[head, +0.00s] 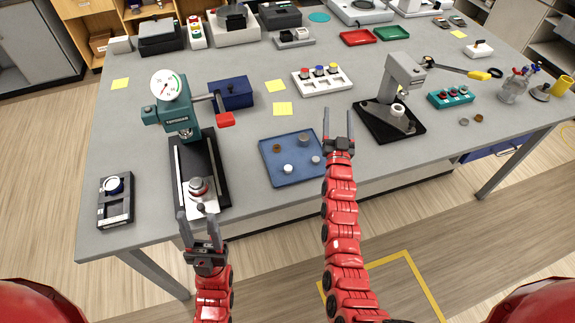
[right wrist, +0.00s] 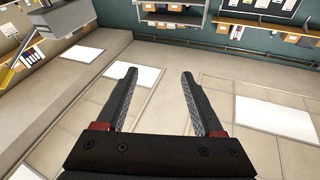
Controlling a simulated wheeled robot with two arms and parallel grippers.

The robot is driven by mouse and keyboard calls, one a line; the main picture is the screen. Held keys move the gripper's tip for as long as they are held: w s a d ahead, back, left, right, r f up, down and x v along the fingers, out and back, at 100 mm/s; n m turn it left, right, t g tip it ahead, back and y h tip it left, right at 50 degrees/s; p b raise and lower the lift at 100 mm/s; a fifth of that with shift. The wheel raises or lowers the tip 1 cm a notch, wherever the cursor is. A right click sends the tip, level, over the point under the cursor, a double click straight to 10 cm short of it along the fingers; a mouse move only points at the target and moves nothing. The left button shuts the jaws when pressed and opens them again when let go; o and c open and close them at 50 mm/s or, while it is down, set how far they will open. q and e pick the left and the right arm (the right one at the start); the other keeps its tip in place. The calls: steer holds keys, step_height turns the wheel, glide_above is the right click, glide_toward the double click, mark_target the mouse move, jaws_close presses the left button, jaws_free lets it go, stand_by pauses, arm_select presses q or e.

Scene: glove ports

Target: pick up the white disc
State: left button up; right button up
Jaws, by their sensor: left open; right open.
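A small white disc (head: 288,169) lies in the blue tray (head: 268,178) near the middle of the bench's front edge. A brown round piece (head: 276,147) and a grey one (head: 315,160) lie in the same tray. My right gripper (head: 338,120) is open and empty, just right of the tray, fingers pointing away from me; its height above the bench is unclear. In the right wrist view its open fingers (right wrist: 158,75) have nothing between them. My left gripper (head: 198,214) is open at the front end of the green press's base, left of the tray.
The green press with dial (head: 185,110) stands left of the tray. A grey press on a black base (head: 390,122) stands to the right. A black device (head: 115,205) sits at the front left corner.

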steer(key=w+a+f+n+g+y, duration=0.2)
steer(key=w+a+f+g+y, duration=0.1)
steer(key=w+a+g, duration=0.4)
steer(key=n+g+h+b, duration=0.1)
steer(key=n+g+b, duration=0.35)
steer(key=g, duration=0.85)
glide_above(288, 168)
steer(key=s+p, duration=0.1)
steer(key=p, duration=0.1)
steer(key=shift+n, duration=0.85)
step_height(288, 168, down, 9)
steer(key=shift+s+d+r, duration=0.1)
steer(key=shift+d+r, duration=0.05)
steer(key=shift+r, duration=0.05)
steer(key=shift+f, duration=0.25)
steer(key=f+p, duration=0.2)
steer(key=f, duration=0.1)
steer(key=shift+w+f, duration=0.15)
steer(key=shift+w, duration=0.25)
steer(key=shift+w+f+p, duration=0.15)
steer(key=shift+f+p, duration=0.25)
steer(key=shift+f, duration=0.45)
